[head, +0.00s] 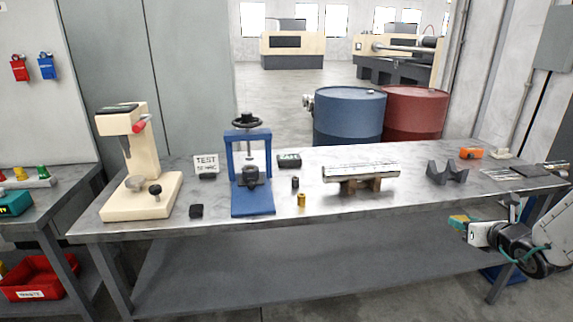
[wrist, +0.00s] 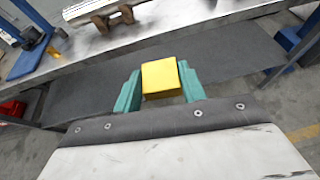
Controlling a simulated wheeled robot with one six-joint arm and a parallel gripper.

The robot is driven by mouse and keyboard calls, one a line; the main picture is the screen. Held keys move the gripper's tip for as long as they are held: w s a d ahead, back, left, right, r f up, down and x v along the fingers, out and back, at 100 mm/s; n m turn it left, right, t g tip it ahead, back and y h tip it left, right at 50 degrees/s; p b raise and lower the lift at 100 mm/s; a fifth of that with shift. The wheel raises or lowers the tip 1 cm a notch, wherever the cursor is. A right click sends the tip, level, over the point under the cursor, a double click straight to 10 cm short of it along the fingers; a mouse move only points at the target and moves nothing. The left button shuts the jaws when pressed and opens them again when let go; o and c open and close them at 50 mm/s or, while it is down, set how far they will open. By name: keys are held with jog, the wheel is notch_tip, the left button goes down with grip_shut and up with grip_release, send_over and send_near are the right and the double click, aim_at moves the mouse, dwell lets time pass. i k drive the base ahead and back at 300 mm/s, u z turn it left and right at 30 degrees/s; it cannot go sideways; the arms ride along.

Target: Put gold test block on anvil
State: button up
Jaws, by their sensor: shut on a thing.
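My gripper (wrist: 160,88) has its teal fingers closed on both sides of a gold block (wrist: 160,76), whose flat yellow face shows in the wrist view. In the head view my gripper (head: 460,222) is low at the right, in front of the bench and below its top. A cream bench tester (head: 140,165) stands at the bench's left end, with a round grey anvil-like seat (head: 135,183) under its head. A blue press (head: 250,175) stands right of it, with a dark block (head: 251,176) under its ram. I cannot tell for certain which seat is the anvil.
The bench (head: 340,212) also carries a small brass piece (head: 301,200), a pale cylinder on a wooden stand (head: 361,175), a dark V-block (head: 446,172) and an orange tool (head: 471,153). Blue and red barrels (head: 349,115) stand behind. The lower shelf (head: 300,270) is bare.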

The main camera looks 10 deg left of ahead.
aim_at(134, 180)
jog(key=u, duration=1.9)
jog(key=i, duration=0.8)
